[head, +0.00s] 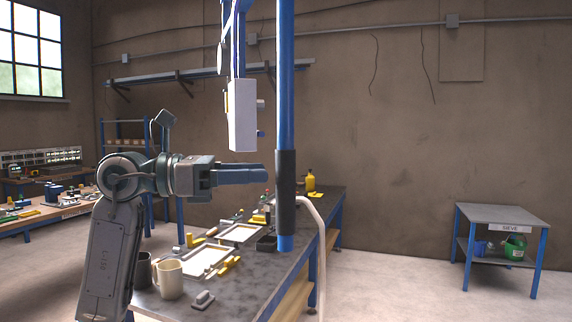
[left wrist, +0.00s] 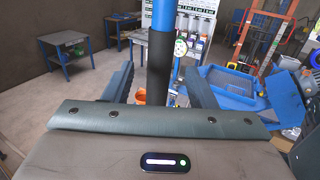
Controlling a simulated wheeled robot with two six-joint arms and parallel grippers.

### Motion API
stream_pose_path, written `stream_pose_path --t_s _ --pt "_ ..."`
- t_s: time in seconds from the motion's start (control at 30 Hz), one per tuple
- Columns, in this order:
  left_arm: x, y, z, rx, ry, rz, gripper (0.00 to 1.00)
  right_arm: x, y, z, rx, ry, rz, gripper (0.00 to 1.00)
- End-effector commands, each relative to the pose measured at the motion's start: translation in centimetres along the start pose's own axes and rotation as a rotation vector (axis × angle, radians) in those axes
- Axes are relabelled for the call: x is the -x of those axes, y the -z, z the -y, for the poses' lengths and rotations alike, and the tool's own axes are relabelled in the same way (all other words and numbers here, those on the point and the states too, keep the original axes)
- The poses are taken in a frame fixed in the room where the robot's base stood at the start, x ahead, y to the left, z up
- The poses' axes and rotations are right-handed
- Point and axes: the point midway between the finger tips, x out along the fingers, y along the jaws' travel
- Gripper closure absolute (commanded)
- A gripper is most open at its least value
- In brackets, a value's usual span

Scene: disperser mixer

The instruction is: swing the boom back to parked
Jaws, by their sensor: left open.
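A vertical blue pole (head: 285,80) with a black grip sleeve (head: 286,175) hangs down in the middle of the head view; I take it to be part of the boom. A blue upright with a white box (head: 241,115) hangs to its left, above the bench. My left gripper (head: 264,173) points right at the height of the sleeve, its tips just left of it in the picture. In the left wrist view the black sleeve (left wrist: 160,68) stands between the two spread fingers (left wrist: 163,84), with gaps on both sides. My right gripper is not in view.
A dark workbench (head: 265,262) below carries mugs (head: 168,279), trays (head: 204,261) and a yellow bottle (head: 310,181). A pale hose (head: 318,230) hangs beside it. A small table (head: 500,214) stands at right, with open floor between. The left wrist view shows a blue machine (left wrist: 232,88).

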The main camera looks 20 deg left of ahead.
Motion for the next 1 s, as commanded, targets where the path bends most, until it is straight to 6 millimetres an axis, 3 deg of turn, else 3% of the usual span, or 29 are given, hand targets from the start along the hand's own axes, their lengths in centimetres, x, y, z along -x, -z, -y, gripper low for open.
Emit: stream_pose_path --t_s 0.2,0.4,0.87,1.0 --pt "-3.3 -0.3 0.1 0.004 0.005 0.002 0.49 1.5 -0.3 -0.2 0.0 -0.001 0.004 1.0" --pt "-5.3 -0.1 0.0 0.002 0.003 0.001 0.49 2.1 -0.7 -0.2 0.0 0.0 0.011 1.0" --pt "-6.2 0.1 0.0 0.002 0.0 0.0 0.49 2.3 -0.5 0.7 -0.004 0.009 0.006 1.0" --pt "-6.2 0.0 0.0 0.002 0.0 0.0 0.74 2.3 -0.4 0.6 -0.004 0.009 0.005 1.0"
